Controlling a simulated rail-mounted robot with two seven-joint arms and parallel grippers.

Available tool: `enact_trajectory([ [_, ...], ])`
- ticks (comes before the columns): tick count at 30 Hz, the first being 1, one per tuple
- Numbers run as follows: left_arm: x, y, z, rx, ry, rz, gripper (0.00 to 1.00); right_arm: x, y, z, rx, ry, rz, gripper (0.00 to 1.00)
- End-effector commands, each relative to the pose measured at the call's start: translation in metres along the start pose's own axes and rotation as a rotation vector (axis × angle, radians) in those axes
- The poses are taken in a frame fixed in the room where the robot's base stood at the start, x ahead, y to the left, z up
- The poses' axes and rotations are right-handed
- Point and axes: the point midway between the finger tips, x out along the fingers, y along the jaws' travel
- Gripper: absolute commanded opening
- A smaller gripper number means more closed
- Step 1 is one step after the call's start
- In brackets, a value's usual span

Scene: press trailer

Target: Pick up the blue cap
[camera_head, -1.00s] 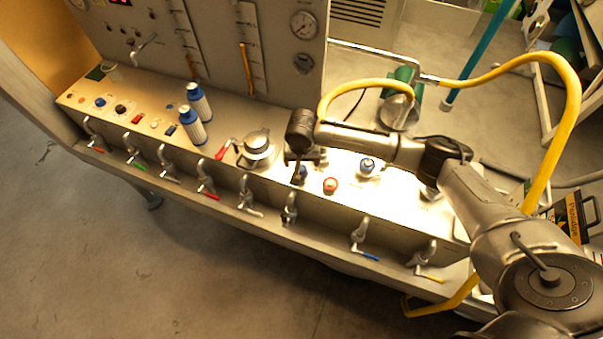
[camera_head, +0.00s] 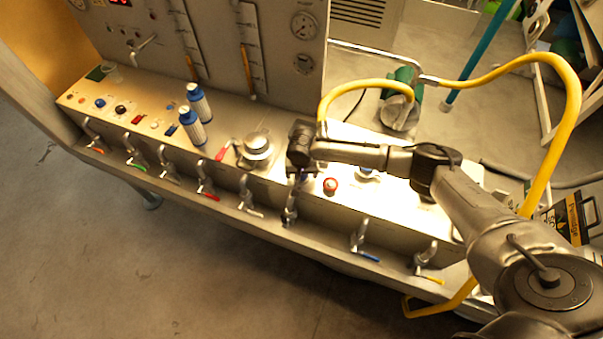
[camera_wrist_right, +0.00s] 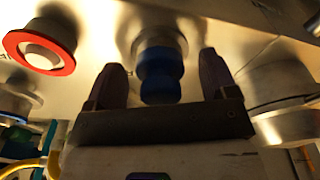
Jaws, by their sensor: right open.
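The blue cap (camera_wrist_right: 160,72) stands on a round metal base on the light panel top in the right wrist view. It sits between the two dark fingers of my right gripper (camera_wrist_right: 162,68), with a visible gap at the fingertips on each side. In the head view my right gripper (camera_head: 299,168) points down at the panel and mostly hides this cap. The right gripper is open. My left gripper is not in view.
A red ring-shaped button (camera_head: 330,185) lies just right of the gripper; it shows in the wrist view (camera_wrist_right: 40,46) too. Another blue knob (camera_head: 367,173) is partly behind my arm. A silver round fitting (camera_head: 257,147) stands left. Several valve levers line the front.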

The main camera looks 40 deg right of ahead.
Motion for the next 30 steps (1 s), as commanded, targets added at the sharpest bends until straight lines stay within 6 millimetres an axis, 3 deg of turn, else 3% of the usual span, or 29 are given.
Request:
enact_trajectory([
  [4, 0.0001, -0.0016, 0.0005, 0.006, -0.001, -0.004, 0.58, -0.0001, -0.0001, 0.0001, 0.0, 0.0, 0.0, 0.77],
  [21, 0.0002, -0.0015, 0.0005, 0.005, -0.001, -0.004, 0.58, -0.0004, 0.0001, -0.0001, 0.0, 0.0, 0.0, 0.24],
  [29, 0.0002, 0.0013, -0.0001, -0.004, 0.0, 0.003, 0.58, -0.0013, 0.0003, -0.0002, 0.0, 0.0, 0.001, 0.23],
  [30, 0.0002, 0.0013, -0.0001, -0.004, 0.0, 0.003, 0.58, -0.0026, 0.0003, -0.0004, 0.0, 0.0, 0.001, 0.18],
])
